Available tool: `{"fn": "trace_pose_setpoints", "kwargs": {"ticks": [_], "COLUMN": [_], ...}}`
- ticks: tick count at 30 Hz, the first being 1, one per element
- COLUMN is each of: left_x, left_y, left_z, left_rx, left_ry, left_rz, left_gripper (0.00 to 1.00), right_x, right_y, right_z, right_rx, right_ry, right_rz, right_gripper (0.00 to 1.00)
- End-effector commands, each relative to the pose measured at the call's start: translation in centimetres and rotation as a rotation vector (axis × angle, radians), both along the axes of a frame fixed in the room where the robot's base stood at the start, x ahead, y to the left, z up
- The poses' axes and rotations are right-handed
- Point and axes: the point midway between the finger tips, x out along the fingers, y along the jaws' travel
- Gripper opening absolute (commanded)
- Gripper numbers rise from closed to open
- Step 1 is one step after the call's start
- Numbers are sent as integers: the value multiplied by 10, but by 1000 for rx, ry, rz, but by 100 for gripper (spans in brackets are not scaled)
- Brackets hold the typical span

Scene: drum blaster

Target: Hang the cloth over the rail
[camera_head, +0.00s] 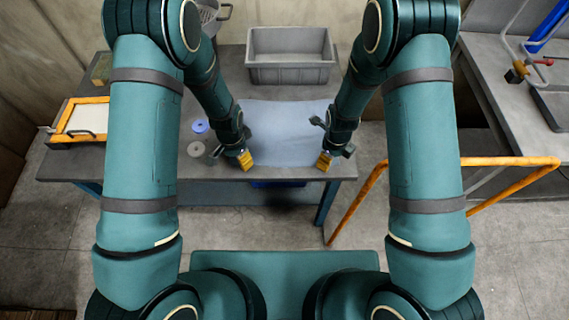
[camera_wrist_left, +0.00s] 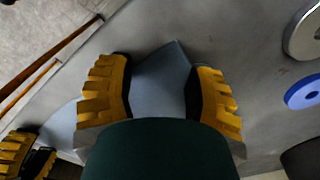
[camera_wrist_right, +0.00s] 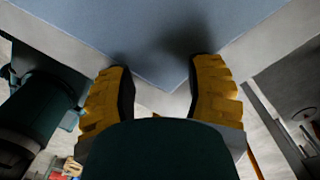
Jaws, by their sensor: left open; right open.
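The light blue-grey cloth (camera_head: 285,130) lies flat on the grey table, its front edge near the table's front edge. My left gripper (camera_head: 240,160) is open over the cloth's front left corner; in the left wrist view the cloth (camera_wrist_left: 160,85) shows between its fingers. My right gripper (camera_head: 326,160) is open at the front right corner; in the right wrist view the corner of the cloth (camera_wrist_right: 170,40) lies between its fingers. Neither grips it visibly. The orange rail (camera_head: 510,161) stands on the floor to the right of the table.
A grey bin (camera_head: 290,57) stands behind the cloth. A blue disc (camera_head: 200,126) and a grey disc (camera_head: 196,149) lie left of it. An orange-framed tray (camera_head: 83,118) is at the table's left end. A second bench (camera_head: 495,75) stands at right, beyond a gap.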

Motion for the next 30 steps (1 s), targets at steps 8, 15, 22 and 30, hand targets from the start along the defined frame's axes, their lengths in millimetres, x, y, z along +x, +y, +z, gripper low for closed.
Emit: {"fn": "trace_pose_setpoints", "kwargs": {"ticks": [8, 15, 22, 30], "left_x": [0, 0, 0, -1], "left_y": [0, 0, 0, 0], "left_z": [-4, -4, -5, -8], "left_rx": [1, 1, 1, 1], "left_ry": [1, 1, 2, 3], "left_rz": [0, 0, 0, 0], "left_gripper": [53, 50, 10, 0], "right_x": [0, 0, -1, -1], "right_y": [0, 0, 0, 0], "right_z": [-3, -3, -5, -8], "right_rx": [-1, 0, -1, -1], "right_ry": [1, 1, 2, 3], "right_rz": [0, 0, 0, 0], "right_gripper": [53, 50, 10, 0]}}
